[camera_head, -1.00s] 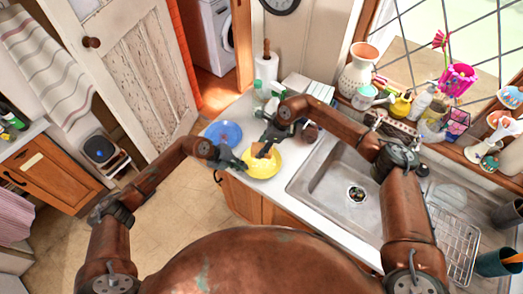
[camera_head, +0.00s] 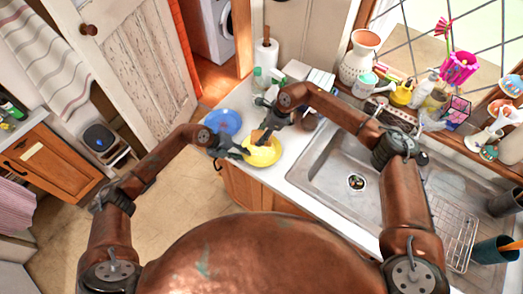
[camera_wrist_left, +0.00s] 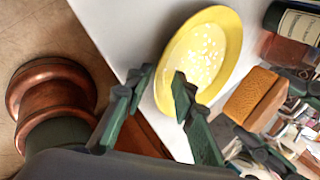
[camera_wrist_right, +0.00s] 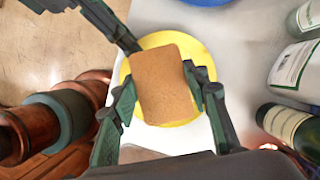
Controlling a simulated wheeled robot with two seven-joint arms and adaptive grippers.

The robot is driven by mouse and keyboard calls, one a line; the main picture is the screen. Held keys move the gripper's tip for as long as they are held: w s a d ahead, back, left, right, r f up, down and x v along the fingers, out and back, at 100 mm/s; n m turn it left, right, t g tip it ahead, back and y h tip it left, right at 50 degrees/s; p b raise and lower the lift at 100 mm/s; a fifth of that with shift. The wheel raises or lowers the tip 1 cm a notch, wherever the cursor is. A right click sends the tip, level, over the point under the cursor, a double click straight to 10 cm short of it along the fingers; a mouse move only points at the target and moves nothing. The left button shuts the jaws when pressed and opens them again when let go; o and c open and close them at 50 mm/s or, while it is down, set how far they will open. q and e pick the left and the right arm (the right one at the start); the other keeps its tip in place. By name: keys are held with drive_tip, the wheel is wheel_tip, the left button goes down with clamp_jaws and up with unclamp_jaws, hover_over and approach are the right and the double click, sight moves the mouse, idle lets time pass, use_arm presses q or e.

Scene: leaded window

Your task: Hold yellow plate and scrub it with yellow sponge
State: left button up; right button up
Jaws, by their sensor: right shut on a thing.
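The yellow plate (camera_head: 262,155) lies near the counter's front edge, with small white specks on its face in the left wrist view (camera_wrist_left: 203,52). My left gripper (camera_head: 245,152) is at the plate's left edge. In the left wrist view its fingers (camera_wrist_left: 160,80) are apart, one over the plate's rim and one outside it. I cannot tell whether they touch it. My right gripper (camera_wrist_right: 160,92) is shut on the yellow sponge, an orange-tan block (camera_wrist_right: 163,85). It holds the sponge over the plate and hides part of it. I cannot tell whether sponge and plate touch.
Bottles (camera_head: 262,78) and a paper towel roll (camera_head: 266,57) stand behind. The sink (camera_head: 330,165) is to the right. A dark green bottle (camera_wrist_right: 285,122) stands close to the right gripper.

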use_arm(q)
drive_tip(key=v, duration=1.2)
